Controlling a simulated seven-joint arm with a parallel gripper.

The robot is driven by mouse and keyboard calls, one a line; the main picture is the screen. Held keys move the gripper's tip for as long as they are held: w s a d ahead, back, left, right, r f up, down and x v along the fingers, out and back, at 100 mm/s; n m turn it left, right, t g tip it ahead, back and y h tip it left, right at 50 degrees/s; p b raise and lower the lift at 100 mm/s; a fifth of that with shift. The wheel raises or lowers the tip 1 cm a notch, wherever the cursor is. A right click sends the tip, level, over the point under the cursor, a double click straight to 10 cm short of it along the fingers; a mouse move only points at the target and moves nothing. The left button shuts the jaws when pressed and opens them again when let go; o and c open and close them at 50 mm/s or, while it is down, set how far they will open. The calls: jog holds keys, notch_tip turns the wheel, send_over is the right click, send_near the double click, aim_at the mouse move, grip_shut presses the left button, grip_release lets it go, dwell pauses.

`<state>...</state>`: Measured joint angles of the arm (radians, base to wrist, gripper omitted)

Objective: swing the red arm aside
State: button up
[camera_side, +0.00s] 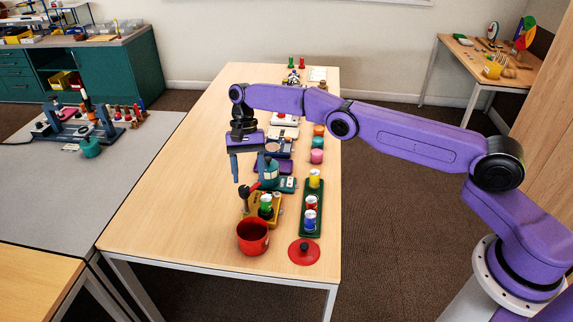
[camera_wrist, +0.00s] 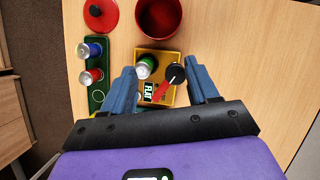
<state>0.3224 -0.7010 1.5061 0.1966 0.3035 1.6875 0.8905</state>
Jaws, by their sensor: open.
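The red arm (camera_wrist: 161,92) is a short bar joined to a black-topped post (camera_wrist: 176,73) on a yellow base (camera_wrist: 182,97). In the side view the red arm (camera_side: 255,186) shows just below my gripper. A green and silver can (camera_wrist: 147,66) stands on the yellow base beside the post; it also shows in the side view (camera_side: 266,207). My gripper (camera_side: 249,177) is open and empty above the yellow base. In the wrist view its blue fingers (camera_wrist: 162,72) lie to either side of the can and post, apparently above them. I cannot tell the exact height gap.
A red pot (camera_side: 253,238) and a red lid (camera_side: 304,252) sit at the table's near end. A green tray (camera_side: 303,222) with several cans stands to the right. More devices line the table behind. The table's left side (camera_side: 185,190) is clear.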

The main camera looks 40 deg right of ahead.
jog(key=s+d+r, duration=0.3)
jog(key=s+r, duration=0.4)
jog(key=s, duration=0.4)
jog(key=shift+s+d+r, duration=0.15)
jog(key=shift+d+r, duration=0.05)
jog(key=shift+d, duration=0.2)
dwell(0.5)
notch_tip(320, 180, up, 4)
jog(key=t+h, duration=0.2)
jog(key=t, duration=0.2)
send_over(244, 188)
notch_tip(244, 188, down, 17)
jog(key=shift+a+f, duration=0.1)
jog(key=shift+f, duration=0.05)
dwell(0.7)
jog(key=c, duration=1)
